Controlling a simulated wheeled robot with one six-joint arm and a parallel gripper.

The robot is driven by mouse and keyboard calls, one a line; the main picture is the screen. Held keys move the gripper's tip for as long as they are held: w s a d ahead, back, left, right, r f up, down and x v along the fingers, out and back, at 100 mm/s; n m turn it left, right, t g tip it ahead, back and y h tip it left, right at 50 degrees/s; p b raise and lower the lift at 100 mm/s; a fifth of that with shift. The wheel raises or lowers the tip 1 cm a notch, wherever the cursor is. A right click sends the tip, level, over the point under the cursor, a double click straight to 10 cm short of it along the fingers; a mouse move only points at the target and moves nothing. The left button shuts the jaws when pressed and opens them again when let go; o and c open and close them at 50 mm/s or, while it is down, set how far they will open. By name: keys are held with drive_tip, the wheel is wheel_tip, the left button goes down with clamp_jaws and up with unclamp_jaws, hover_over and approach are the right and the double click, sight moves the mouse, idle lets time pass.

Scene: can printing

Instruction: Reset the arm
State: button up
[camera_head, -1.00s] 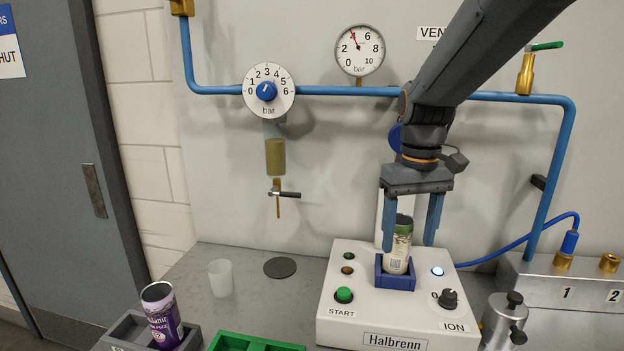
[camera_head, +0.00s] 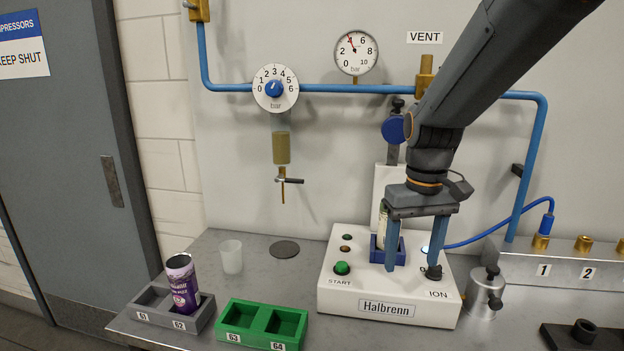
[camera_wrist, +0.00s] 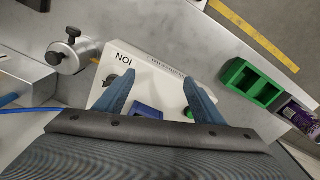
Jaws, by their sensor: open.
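My gripper (camera_head: 412,270) is open and empty, fingers pointing down over the front right of the white Halbrenn machine (camera_head: 345,298). In the wrist view, my open gripper (camera_wrist: 157,77) hangs over the machine top (camera_wrist: 158,75) near the ION label, and the blue holder (camera_wrist: 147,112) shows partly between the fingers. The can is not clear there.
A purple can (camera_head: 181,285) leans in the grey tray (camera_head: 150,297), beside the green tray (camera_head: 233,340). A clear cup (camera_head: 231,257) and dark disc (camera_head: 285,249) lie behind. A metal cylinder (camera_head: 485,293) stands right of the machine. Blue pipe (camera_head: 345,88) runs along the wall.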

drive_tip(key=shift+m+t, duration=0.6)
drive_tip(key=shift+m, duration=0.3)
drive_tip(key=s+f, duration=1)
drive_tip(key=f, duration=0.1)
drive_tip(key=shift+s+a+f+b, duration=0.1)
drive_tip(key=shift+f+b, duration=0.05)
drive_tip(key=shift+b, duration=0.15)
